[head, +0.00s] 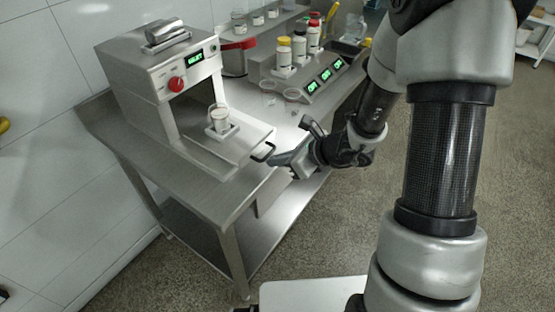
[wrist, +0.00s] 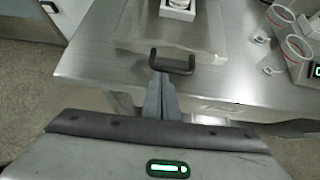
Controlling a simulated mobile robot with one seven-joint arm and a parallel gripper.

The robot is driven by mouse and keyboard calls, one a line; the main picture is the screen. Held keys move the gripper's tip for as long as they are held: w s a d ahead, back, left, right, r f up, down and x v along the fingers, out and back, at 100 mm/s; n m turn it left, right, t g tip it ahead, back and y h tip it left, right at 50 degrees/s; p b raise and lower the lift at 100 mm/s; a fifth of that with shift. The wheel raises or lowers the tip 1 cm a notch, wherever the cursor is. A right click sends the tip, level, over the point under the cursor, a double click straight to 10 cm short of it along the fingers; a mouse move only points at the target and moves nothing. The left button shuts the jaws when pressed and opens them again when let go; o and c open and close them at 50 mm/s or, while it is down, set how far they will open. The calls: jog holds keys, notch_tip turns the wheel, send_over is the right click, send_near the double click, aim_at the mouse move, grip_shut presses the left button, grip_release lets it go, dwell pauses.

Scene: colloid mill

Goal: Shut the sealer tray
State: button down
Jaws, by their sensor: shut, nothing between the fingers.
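The sealer (head: 165,75) is a steel box machine with a red knob and a green display, at the back left of the table in the head view. Its flat tray (head: 240,144) sticks out of the front and carries a cup (head: 220,119) in a pale holder. A black handle (head: 264,152) is on the tray's front edge; it also shows in the wrist view (wrist: 172,66). My gripper (head: 274,160) is shut and empty, with its fingertips right at the handle. In the wrist view, the fingertips (wrist: 161,78) are just below the handle bar; I cannot tell whether they touch.
The steel table (head: 205,195) has a free front edge. To the right of the tray are clear cups (head: 291,98), a unit with green displays (head: 322,80) and several capped bottles (head: 299,50). A grey floor lies in front.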

aim_at(214, 127)
jog(key=shift+a, duration=0.1)
jog(key=w+a, duration=0.4)
jog(key=a, duration=0.2)
jog(key=w+a, duration=0.5)
jog(key=a, duration=0.1)
jog(key=w+a+b, duration=0.1)
jog(key=w+a, duration=0.4)
jog(key=shift+a, duration=0.4)
jog(key=shift+w+a+r, duration=0.1)
jog(key=shift+a+r, duration=0.05)
jog(key=shift+r, duration=0.05)
